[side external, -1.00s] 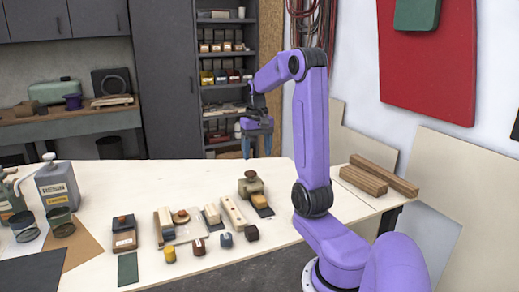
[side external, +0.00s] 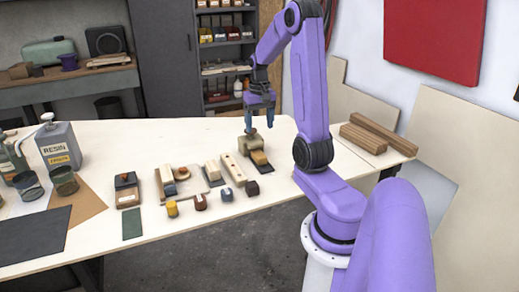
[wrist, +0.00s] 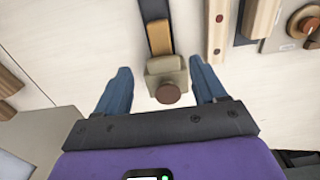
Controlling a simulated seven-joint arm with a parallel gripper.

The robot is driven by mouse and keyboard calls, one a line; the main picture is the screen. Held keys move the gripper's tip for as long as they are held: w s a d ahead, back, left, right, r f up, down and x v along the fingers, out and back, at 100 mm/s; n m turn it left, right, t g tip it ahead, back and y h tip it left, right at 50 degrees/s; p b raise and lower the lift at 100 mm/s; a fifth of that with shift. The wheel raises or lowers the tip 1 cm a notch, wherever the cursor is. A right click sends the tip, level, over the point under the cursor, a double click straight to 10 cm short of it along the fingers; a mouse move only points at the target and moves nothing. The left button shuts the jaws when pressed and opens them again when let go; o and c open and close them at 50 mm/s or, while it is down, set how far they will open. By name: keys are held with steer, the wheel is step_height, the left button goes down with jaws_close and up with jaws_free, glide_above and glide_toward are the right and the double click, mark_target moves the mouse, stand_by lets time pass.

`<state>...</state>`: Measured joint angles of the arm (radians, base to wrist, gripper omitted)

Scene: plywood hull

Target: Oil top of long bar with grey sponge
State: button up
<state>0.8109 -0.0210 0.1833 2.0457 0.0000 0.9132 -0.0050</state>
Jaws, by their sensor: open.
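The long pale bar (side external: 234,169) lies on the table, with a row of small dark dots along its top; one end also shows at the top of the wrist view (wrist: 219,30). An olive-grey block (side external: 246,143) with a round brown knob (wrist: 168,93) stands to the far right of the bar. I take this block (wrist: 166,67) for the sponge, but cannot be sure. My gripper (side external: 259,127) is open above it, pointing down. In the wrist view its blue fingers (wrist: 161,66) are on either side of the block, with gaps on both sides.
A tan strip and dark pad (wrist: 154,11) lie close to the block. A resin can (side external: 59,145) stands at far left; brown timbers (side external: 378,136) lie at right. The table's far side is clear.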

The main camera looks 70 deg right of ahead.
mark_target(260, 154)
step_height(260, 154, down, 11)
steer(key=shift+f, duration=0.15)
stand_by(0.4)
steer(key=c, duration=1.1)
